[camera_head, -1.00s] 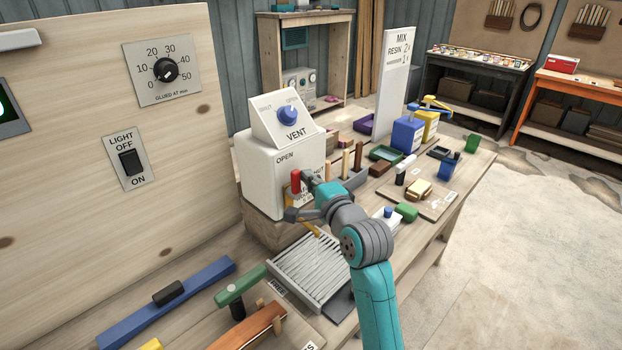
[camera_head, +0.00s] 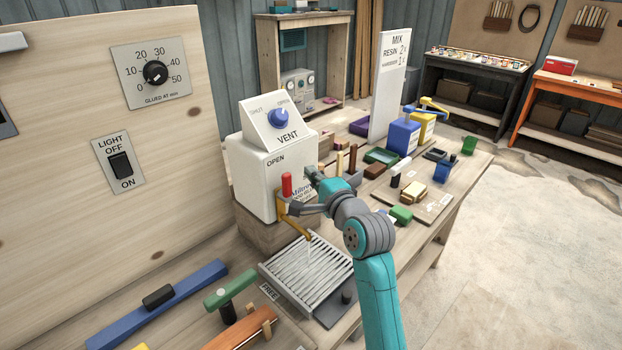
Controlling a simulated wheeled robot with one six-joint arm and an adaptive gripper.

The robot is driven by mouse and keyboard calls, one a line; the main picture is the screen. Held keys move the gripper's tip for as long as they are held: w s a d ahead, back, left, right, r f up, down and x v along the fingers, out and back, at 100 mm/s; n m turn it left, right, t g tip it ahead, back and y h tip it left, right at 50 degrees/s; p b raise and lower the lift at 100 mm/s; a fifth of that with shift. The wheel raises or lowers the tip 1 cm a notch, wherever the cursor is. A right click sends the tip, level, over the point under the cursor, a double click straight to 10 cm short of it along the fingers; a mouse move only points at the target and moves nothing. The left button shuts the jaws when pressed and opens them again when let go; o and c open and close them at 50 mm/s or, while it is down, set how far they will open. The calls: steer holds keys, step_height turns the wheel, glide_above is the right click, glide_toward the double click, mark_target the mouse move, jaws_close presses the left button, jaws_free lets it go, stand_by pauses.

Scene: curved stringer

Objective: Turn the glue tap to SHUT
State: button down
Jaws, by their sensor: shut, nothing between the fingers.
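The glue tap has an upright red handle (camera_head: 287,184) on the front of a white box (camera_head: 250,170). Its brass spout (camera_head: 296,224) slants down to the right over a slatted rack (camera_head: 305,273). The word OPEN is printed on the box above the handle; no SHUT mark for the tap is visible, and my arm covers part of the box's lettering. My gripper (camera_head: 293,207) is shut and empty, close to the tap just below and right of the red handle. I cannot tell whether it touches the tap. A thin pale streak shows below the spout.
A VENT knob (camera_head: 278,117) sits on top of the box. A panel with a dial (camera_head: 155,72) and light switch (camera_head: 121,165) stands left. Green and blue tools lie in front. The bench (camera_head: 465,190) at right holds blocks and bottles; the floor beyond is clear.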

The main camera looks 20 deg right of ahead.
steer(key=s+d, duration=0.1)
steer(key=s, duration=0.9)
steer(key=shift+d, duration=0.25)
steer(key=shift+f, duration=0.1)
